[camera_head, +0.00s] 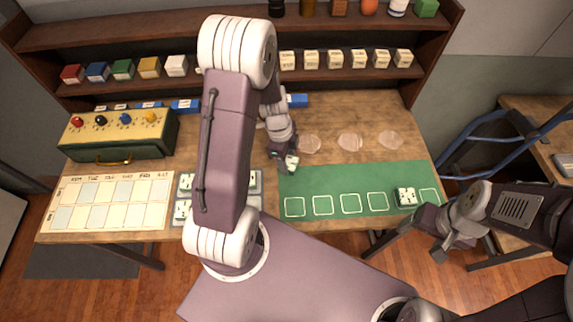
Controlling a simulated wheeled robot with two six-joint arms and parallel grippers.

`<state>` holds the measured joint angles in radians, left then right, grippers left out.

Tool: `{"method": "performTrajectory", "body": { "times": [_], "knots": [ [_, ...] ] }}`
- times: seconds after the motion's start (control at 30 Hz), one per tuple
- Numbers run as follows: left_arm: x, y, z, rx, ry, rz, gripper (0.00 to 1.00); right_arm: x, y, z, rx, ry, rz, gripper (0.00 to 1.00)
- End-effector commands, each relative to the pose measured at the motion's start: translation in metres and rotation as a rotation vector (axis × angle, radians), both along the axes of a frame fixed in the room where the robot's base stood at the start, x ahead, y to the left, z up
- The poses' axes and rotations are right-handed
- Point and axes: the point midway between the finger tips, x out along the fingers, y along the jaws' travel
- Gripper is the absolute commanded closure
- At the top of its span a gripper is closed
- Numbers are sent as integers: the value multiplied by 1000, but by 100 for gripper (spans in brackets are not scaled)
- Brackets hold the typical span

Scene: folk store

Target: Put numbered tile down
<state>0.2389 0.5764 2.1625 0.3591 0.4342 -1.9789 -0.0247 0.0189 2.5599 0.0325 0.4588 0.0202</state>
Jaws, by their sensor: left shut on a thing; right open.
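My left gripper (284,157) is shut on a small pale numbered tile (292,162), held near the upper left edge of the green mat (350,181). The tile's marks are too small to read. The mat has a row of white outlined squares along its front. Another tile (405,196) with dark marks sits toward the right end of that row. A grey tray (176,220) with several tiles lies left of the mat, partly hidden by my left arm. My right gripper (447,242) is open and empty off the table's front right edge.
Three round pale discs (350,142) lie behind the mat. A calendar board (108,204) and a green box with coloured knobs (118,136) are at the left. Shelves (335,72) with blocks stand behind. A blue-framed cart (490,135) stands at the right.

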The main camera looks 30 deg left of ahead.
Motion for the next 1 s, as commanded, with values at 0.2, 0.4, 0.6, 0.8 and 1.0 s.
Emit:
{"method": "performTrajectory", "body": {
  "times": [0.2, 0.4, 0.6, 0.8, 1.0],
  "knots": [
    [-19, -50, 29, -2, -1, -10, 95, 0, 0, -7, 0, 0, 0, 26],
    [-35, -88, 54, -2, 1, -9, 95, 0, 0, -7, 0, 0, 0, 26],
    [-42, -104, 64, -2, 3, -5, 95, 0, 0, -7, 0, 0, 0, 26],
    [-43, -106, 65, -2, 5, -2, 95, 0, 0, -7, 0, 0, 0, 26],
    [-42, -105, 65, -3, 4, -7, 95, 0, 0, -7, 0, 0, 0, 26]
  ]
}}
